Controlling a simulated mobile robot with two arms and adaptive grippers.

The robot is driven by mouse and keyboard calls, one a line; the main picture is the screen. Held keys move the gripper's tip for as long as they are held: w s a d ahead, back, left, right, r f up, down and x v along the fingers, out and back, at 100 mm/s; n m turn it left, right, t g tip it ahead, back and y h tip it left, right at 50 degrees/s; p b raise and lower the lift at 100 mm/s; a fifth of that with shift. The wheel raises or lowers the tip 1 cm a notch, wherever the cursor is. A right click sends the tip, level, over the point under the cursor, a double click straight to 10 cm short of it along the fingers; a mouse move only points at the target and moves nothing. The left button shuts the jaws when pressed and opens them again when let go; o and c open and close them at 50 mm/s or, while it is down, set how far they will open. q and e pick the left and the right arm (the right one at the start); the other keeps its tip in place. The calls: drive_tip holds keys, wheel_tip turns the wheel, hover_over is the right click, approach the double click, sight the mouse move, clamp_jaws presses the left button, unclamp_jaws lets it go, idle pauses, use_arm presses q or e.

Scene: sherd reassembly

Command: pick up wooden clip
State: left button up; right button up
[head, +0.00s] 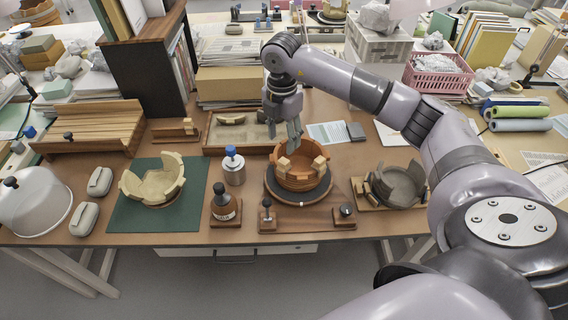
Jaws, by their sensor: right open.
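An orange-brown bowl (300,178) sits on a dark round turntable (279,196) at the middle of the table. Two pale wooden blocks that look like clips sit on its rim, a left clip (283,164) and a right clip (319,163). My right gripper (284,138) points down above and behind the bowl's left rim, with its fingers apart and nothing visible between them. I cannot tell how far above the bowl it is. A small wooden rack (176,130) at the left holds pale pieces too small to identify. My left gripper is out of view.
A shallow wooden tray (217,147) with sherds lies behind the turntable. A pale bowl stands on a green mat (123,214); a grey bowl (399,184) stands right.

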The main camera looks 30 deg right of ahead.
sight(284, 160)
wheel_tip(284, 160, down, 4)
drive_tip(key=shift+p, duration=0.4)
drive_tip(key=f, duration=0.1)
drive_tip(key=f+p, duration=0.2)
drive_tip(key=f, duration=0.1)
drive_tip(key=shift+s+f, duration=0.1)
drive_tip(key=shift+s, duration=0.2)
drive_tip(key=shift+f, duration=0.5)
drive_tip(key=c, duration=0.8)
